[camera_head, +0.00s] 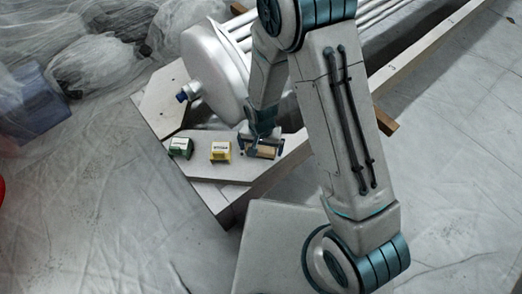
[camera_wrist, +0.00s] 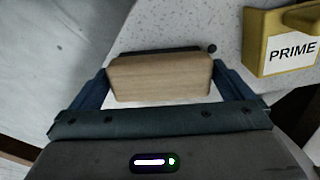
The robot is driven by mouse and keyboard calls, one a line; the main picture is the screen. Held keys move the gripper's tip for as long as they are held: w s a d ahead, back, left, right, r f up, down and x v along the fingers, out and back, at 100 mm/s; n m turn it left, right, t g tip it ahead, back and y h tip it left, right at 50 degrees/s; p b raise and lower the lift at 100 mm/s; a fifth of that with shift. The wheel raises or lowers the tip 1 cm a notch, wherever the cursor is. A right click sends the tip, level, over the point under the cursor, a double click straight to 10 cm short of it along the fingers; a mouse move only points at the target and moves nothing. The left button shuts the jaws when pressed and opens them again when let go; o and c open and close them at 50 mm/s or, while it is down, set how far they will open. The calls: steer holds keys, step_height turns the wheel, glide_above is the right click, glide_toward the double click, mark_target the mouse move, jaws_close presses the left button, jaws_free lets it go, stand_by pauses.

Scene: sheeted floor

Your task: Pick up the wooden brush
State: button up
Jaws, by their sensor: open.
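The wooden brush is a light-brown wooden block (camera_wrist: 160,78) with a dark strip along its far edge. In the wrist view it lies between the two blue fingers of my gripper (camera_wrist: 162,88), with a finger close on each side; I cannot tell if they touch it. In the head view the brush (camera_head: 265,151) is on the speckled board near its front right edge, partly covered by my gripper (camera_head: 262,143). The gripper is open around it from above.
A yellow box marked PRIME (camera_wrist: 290,45) stands beside the brush; it also shows in the head view (camera_head: 220,152). A green box (camera_head: 181,148) stands farther left. A large silvery cylinder (camera_head: 210,75) lies behind. Sheeted floor (camera_head: 120,230) is clear in front.

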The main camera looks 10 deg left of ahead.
steer(key=shift+r, duration=0.1)
steer(key=c, duration=0.7)
steer(key=shift+c, duration=0.2)
steer(key=shift+r, duration=0.15)
steer(key=shift+r, duration=0.25)
step_height(320, 180, up, 4)
steer(key=p, duration=0.2)
steer(key=shift+f+p, duration=0.1)
steer(key=shift+p, duration=0.2)
steer(key=s+a+r+p, duration=0.3)
steer(key=s+a+r, duration=0.2)
steer(key=s, duration=0.5)
steer(key=shift+s+r+p, duration=0.25)
steer(key=shift+r+p, duration=0.05)
steer(key=shift+r, duration=0.4)
steer(key=shift+a, duration=0.1)
